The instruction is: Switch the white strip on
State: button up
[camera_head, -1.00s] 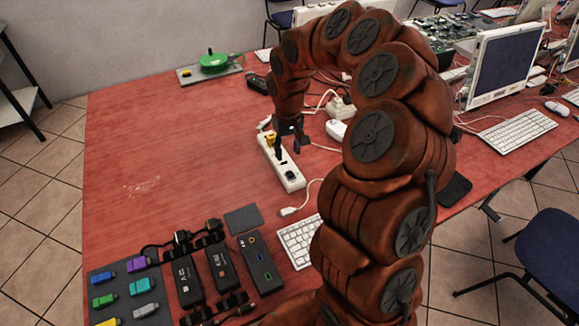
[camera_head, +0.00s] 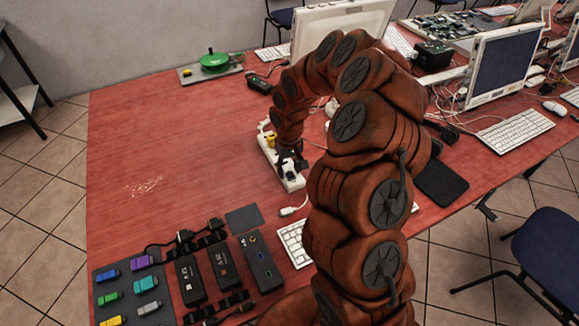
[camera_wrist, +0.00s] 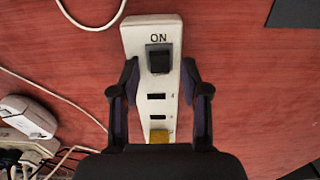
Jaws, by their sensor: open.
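The white strip (camera_head: 292,180) lies on the red table, partly hidden behind my gripper in the head view. In the wrist view the white strip (camera_wrist: 153,28) runs up the middle, with a black rocker switch (camera_wrist: 159,58) near its far end under the letters ON. Dark sockets lie nearer, and a yellow plug (camera_wrist: 159,136) sits in the strip close to my gripper's palm. My gripper (camera_wrist: 160,78) is open and empty, its fingertips to either side of the strip near the switch. I cannot tell how high the fingertips are above the table.
Another white box (camera_wrist: 28,116) with cables lies to the left in the wrist view. A white cable (camera_wrist: 92,22) curves near the strip's far end. A keyboard (camera_head: 293,243) and a black hub (camera_head: 258,262) lie nearer. The table's left half is mostly clear.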

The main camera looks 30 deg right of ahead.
jog(key=shift+c, duration=0.2)
grip_shut()
jog(key=shift+f+b, duration=0.15)
jog(key=shift+b, duration=0.3)
jog(key=shift+t+b, duration=0.3)
jog(key=shift+b, duration=0.25)
jog(key=t+b, duration=0.2)
jog(key=b, duration=0.3)
jog(key=shift+s+b, duration=0.2)
jog(key=shift+b, duration=0.2)
jog(key=shift+t+b, duration=0.4)
jog(key=shift+b, duration=0.45)
jog(key=shift+s+r+b, duration=0.15)
jog(key=shift+r+b, duration=0.1)
jog(key=shift+b, duration=0.2)
